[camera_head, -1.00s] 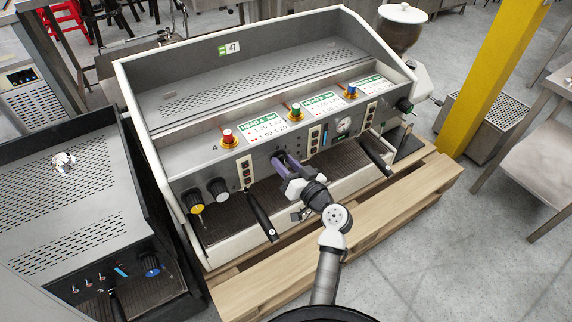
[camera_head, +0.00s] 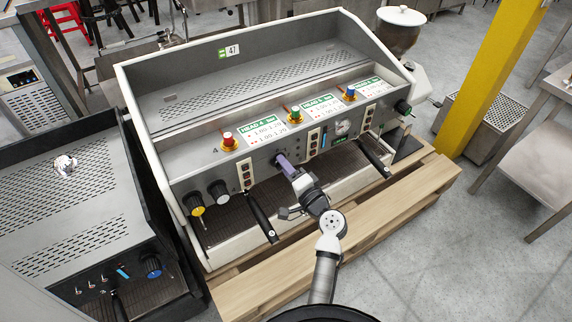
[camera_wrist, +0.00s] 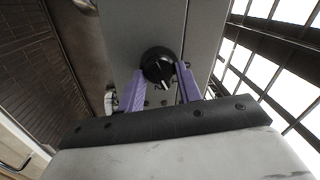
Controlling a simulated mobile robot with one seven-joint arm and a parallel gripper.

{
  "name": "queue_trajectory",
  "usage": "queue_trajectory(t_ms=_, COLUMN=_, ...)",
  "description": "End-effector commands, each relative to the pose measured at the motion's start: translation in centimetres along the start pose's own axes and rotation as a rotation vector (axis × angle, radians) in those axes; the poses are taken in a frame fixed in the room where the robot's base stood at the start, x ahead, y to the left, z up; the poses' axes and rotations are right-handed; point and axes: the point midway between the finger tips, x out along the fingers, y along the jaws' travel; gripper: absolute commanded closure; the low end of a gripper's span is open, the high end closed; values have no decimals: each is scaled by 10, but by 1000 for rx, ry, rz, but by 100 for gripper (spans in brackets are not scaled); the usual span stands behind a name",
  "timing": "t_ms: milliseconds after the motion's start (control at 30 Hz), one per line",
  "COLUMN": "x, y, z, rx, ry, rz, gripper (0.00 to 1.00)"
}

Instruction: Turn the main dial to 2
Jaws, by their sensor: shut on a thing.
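The main dial (camera_wrist: 157,66) is a round black knob with a white pointer line on the machine's grey front panel. In the wrist view it sits between the two purple fingers of my gripper (camera_wrist: 161,80), which is shut on it. The pointer line runs toward the lower edge of that picture, slightly right. In the head view my gripper (camera_head: 281,158) is at the middle of the espresso machine's front panel (camera_head: 210,160), and the fingers mostly hide the dial. Small marks around the dial are too small to read.
Two portafilter handles (camera_head: 262,217) (camera_head: 374,158) stick out on either side of my gripper. Red, green and blue buttons stand above, beside label cards (camera_head: 266,130). A wooden pallet (camera_head: 370,214) lies under the machine.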

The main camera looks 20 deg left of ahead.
Motion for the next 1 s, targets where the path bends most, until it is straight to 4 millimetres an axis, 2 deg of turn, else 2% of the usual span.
queue_trajectory(t_ms=200, x=0, y=-1, z=0, rx=193, ry=12, rz=-1, gripper=88)
queue_trajectory(t_ms=500, x=-1, y=1, z=1, rx=390, ry=25, rz=-4, gripper=88)
queue_trajectory(t_ms=1000, x=-1, y=2, z=2, rx=496, ry=32, rz=-6, gripper=88)
